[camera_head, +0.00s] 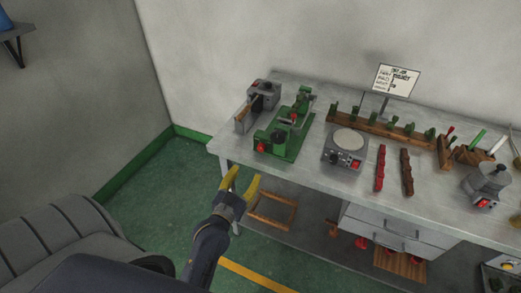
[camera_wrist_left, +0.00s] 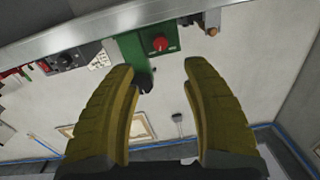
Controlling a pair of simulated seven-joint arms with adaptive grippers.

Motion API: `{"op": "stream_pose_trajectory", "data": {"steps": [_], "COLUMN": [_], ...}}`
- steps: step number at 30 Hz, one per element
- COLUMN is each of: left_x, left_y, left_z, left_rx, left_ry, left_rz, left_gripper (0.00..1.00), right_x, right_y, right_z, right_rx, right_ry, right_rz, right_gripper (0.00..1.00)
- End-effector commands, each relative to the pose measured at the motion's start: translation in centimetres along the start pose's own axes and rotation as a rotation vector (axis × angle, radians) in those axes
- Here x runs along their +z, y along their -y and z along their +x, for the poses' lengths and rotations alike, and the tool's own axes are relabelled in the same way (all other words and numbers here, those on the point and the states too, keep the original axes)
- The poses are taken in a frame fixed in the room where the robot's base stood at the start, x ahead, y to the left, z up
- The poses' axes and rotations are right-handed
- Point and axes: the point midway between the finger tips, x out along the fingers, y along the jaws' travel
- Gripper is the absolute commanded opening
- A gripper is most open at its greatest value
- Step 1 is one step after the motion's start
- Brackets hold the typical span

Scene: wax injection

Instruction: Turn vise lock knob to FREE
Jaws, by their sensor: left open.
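A green machine (camera_head: 287,135) with a green base plate stands near the left end of the bench. It has a red knob (camera_head: 261,147) on its front, which also shows in the left wrist view (camera_wrist_left: 160,44). A second red part sits farther back on it. No knob marking is readable. My left gripper (camera_head: 243,177) has yellow fingers, open and empty, in front of the bench edge and apart from the machine. In the wrist view the green machine shows between and beyond the fingertips (camera_wrist_left: 158,68). My right gripper is not in view.
The grey bench (camera_head: 313,178) also holds a hot-plate-like unit (camera_head: 346,148), a red bar (camera_head: 380,168), a brown bar (camera_head: 406,172), a wooden tool rack (camera_head: 380,126) and a sign (camera_head: 396,79). Drawers (camera_head: 390,236) hang below. The floor left of the bench is clear.

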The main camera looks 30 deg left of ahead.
Motion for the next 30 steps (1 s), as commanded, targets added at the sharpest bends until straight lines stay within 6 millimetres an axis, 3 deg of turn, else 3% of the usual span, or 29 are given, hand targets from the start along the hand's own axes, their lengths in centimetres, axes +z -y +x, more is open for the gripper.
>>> {"op": "stream_pose_trajectory", "data": {"steps": [18, 30], "left_x": [-0.1, 0.0], "left_y": [0.0, 0.0], "left_z": [9.9, 13.0], "left_rx": [0.000, 0.000], "left_ry": [-0.001, 0.000], "left_rz": [0.000, 0.001], "left_gripper": [0.48, 0.48], "right_x": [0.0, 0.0], "right_y": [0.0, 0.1], "right_z": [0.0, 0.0], "right_rx": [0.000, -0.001], "right_ry": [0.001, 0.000], "right_rz": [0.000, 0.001], "right_gripper": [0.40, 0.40]}}
